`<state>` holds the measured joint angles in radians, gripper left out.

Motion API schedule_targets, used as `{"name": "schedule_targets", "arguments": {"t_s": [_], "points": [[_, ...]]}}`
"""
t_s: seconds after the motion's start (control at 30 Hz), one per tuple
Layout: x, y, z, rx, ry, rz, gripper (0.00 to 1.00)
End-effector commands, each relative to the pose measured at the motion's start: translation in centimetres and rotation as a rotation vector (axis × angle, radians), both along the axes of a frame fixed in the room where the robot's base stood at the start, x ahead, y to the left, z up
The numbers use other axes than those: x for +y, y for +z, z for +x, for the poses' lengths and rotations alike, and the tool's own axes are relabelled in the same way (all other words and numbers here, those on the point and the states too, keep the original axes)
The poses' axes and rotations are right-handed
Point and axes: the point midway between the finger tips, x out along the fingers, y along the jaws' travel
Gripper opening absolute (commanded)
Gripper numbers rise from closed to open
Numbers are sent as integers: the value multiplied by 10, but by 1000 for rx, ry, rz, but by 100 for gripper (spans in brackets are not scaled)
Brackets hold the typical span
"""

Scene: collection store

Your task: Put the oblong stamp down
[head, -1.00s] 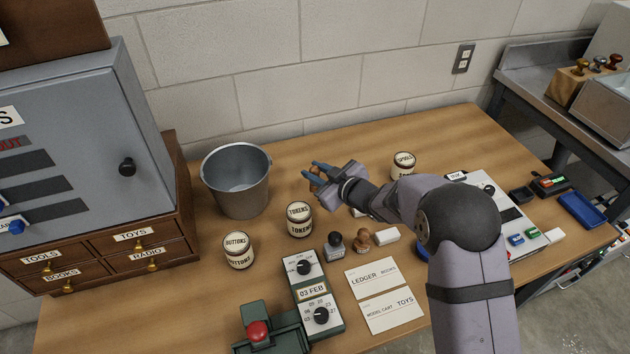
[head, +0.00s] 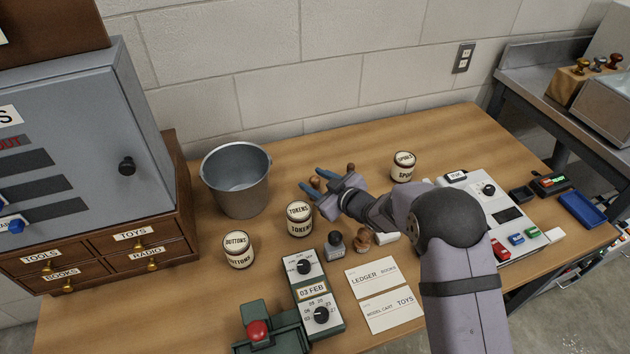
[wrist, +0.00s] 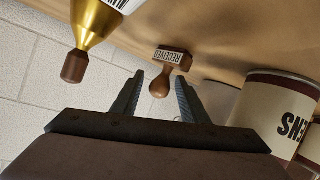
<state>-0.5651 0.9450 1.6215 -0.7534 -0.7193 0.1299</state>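The oblong stamp (wrist: 173,58) has a wooden knob handle and a small rectangular block marked RECEIVED. In the wrist view it stands on the table with its handle between and just beyond my fingertips, with clear gaps on both sides. In the head view only its brown knob (head: 315,182) shows, by the fingertips; the rest is hidden. My gripper (wrist: 161,78) is open and empty. It also shows in the head view (head: 313,180), low over the table, behind and right of the TOKENS jar.
A brass stamp with a brown handle (wrist: 85,35) stands close beside my gripper. The TOKENS jar (head: 299,220) and metal bucket (head: 237,181) are to the left. Two more stamps (head: 335,245) (head: 361,241) stand in front. The table behind my gripper is clear.

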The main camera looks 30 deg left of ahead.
Motion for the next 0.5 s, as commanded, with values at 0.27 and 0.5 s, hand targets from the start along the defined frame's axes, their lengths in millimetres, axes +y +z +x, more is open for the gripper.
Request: {"name": "schedule_targets", "arguments": {"t_s": [0.27, 0.5], "points": [[0, 5, 0, 0, 0, 0, 40], [-18, 12, -9, -1, -1, 0, 40]]}}
